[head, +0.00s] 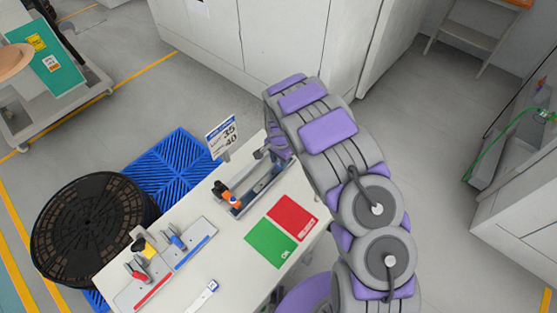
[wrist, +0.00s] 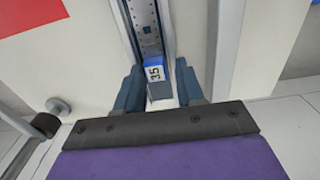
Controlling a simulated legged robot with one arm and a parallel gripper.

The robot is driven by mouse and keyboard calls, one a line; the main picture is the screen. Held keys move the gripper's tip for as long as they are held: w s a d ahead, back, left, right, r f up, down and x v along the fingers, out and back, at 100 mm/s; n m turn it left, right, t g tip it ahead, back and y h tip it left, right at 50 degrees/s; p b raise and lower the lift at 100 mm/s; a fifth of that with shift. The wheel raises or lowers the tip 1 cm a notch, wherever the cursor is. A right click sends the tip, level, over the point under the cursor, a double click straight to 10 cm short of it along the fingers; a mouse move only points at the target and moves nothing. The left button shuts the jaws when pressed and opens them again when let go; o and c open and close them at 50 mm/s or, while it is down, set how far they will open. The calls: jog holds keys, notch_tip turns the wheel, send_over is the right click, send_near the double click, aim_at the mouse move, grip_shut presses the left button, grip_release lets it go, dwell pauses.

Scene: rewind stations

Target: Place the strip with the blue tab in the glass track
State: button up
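In the wrist view a grey strip with dots (wrist: 145,22) runs lengthwise inside a pale-edged track (wrist: 168,22). At its near end is a blue tab (wrist: 153,62) with a white label reading 35. My gripper (wrist: 160,75) has one dark blue finger on each side of the tab. In the head view my gripper is mostly hidden by my arm, at the far end of the track (head: 262,191) on the table.
The white table (head: 237,263) also holds a red card (head: 293,217), a green card (head: 270,243), an orange-handled clamp (head: 226,193) and red and blue fixtures at left. A sign (head: 222,134) reading 35 and 40 stands behind the track. A black reel (head: 90,230) is on the left.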

jog(key=shift+s+d+f, duration=0.3)
jog(key=shift+s+f, duration=0.05)
jog(key=shift+s, duration=0.2)
notch_tip(320, 180, up, 14)
jog(key=p, duration=0.2)
jog(key=shift+w, duration=0.35)
jog(key=s+d+r+n+g, duration=0.1)
jog(key=s+d+r+n, duration=0.1)
jog(key=s+d+r, duration=1.3)
jog(key=s+r+n, duration=0.2)
jog(key=s, duration=1)
jog(key=s+d+r+n+g, duration=0.1)
jog(key=s+r+n, duration=0.2)
jog(key=s, duration=0.9)
jog(key=shift+s+r+n, duration=0.25)
jog(key=shift+s+n, duration=0.05)
jog(key=shift+s, duration=0.1)
